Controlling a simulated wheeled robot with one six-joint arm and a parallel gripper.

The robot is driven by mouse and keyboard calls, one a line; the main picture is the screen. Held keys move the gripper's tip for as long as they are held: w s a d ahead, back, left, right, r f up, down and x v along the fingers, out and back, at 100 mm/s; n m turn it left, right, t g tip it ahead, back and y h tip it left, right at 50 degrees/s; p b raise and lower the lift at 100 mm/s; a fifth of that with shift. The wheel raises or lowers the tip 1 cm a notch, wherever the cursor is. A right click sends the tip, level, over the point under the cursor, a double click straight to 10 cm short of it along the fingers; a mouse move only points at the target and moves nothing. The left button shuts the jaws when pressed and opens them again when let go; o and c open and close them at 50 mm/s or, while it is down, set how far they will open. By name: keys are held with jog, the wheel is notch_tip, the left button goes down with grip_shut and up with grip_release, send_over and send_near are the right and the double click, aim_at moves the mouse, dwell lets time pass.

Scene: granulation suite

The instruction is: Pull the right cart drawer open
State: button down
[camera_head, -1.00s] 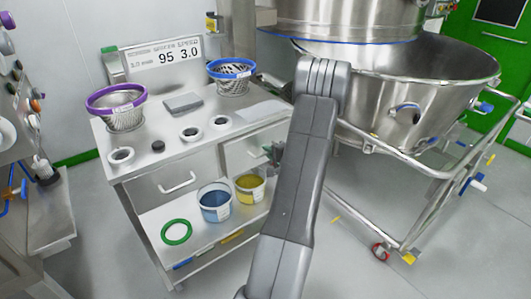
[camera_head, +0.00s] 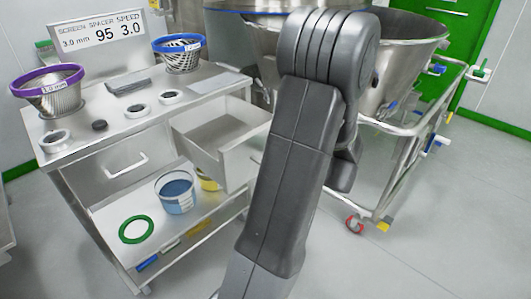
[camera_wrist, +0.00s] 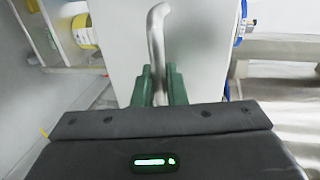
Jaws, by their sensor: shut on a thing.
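The right cart drawer (camera_head: 233,160) stands pulled out from the cart, and its empty inside shows in the head view. Its white front panel shows in the wrist view (camera_wrist: 200,45) with a curved metal handle (camera_wrist: 156,30). My gripper (camera_wrist: 158,85) has green fingers on both sides of the handle and is shut on it. In the head view my arm hides the gripper and the handle. The left cart drawer (camera_head: 108,178) is shut, with its handle (camera_head: 128,164) on the front.
The cart top (camera_head: 120,122) holds a purple-rimmed basket (camera_head: 55,97), a blue-rimmed basket (camera_head: 180,58) and several rings. The lower shelf holds a blue tub (camera_head: 177,196), a yellow tub (camera_head: 208,182) and a green ring (camera_head: 136,229). A steel vessel on a wheeled frame (camera_head: 400,130) stands right.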

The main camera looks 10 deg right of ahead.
jog(key=shift+s+d, duration=0.2)
jog(key=shift+s, duration=0.05)
jog(key=c, duration=1.6)
grip_release()
jog(key=shift+o, duration=0.2)
jog(key=p+v, duration=0.1)
jog(key=v, duration=1.2)
jog(key=shift+s+d+p, duration=0.2)
jog(key=shift+s+p, duration=0.05)
jog(key=shift+p, duration=0.1)
jog(key=b+x, duration=0.1)
jog(key=x, duration=1.2)
jog(key=shift+w+a+b, duration=0.25)
jog(key=shift+w+b, duration=0.1)
